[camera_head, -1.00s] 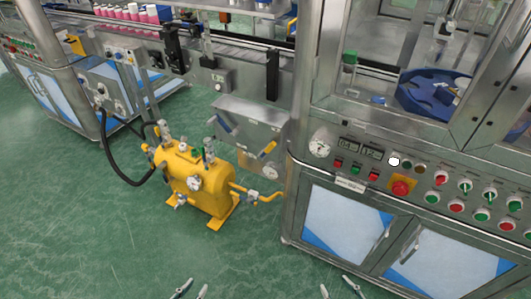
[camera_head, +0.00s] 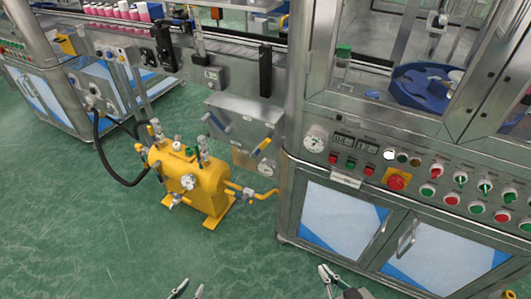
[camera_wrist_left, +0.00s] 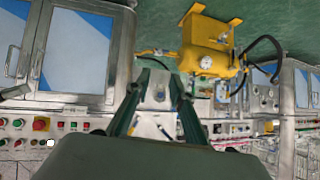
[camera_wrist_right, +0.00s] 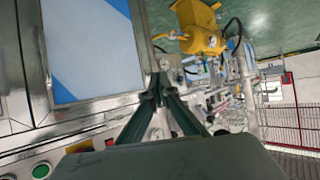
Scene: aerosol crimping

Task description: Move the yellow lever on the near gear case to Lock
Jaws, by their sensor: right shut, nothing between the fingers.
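The yellow lever (camera_head: 261,146) sits on the right part of a steel gear case (camera_head: 242,108) mounted low on the line, left of the big cabinet. It slants up to the right. A blue-grey lever (camera_head: 217,122) is on the case's left part. Lever markings are too small to read. My left gripper (camera_head: 187,291) is at the bottom edge of the head view; its fingers are apart and empty in the left wrist view (camera_wrist_left: 161,80). My right gripper (camera_head: 325,270) is below the cabinet doors, away from the lever. Its fingertips meet, empty, in the right wrist view (camera_wrist_right: 161,92).
A yellow tank (camera_head: 190,180) with valves and a gauge stands on the green floor left of and below the case. A black hose (camera_head: 105,168) loops beside it. The steel cabinet (camera_head: 345,215) with its button panel is on the right. Floor in front is clear.

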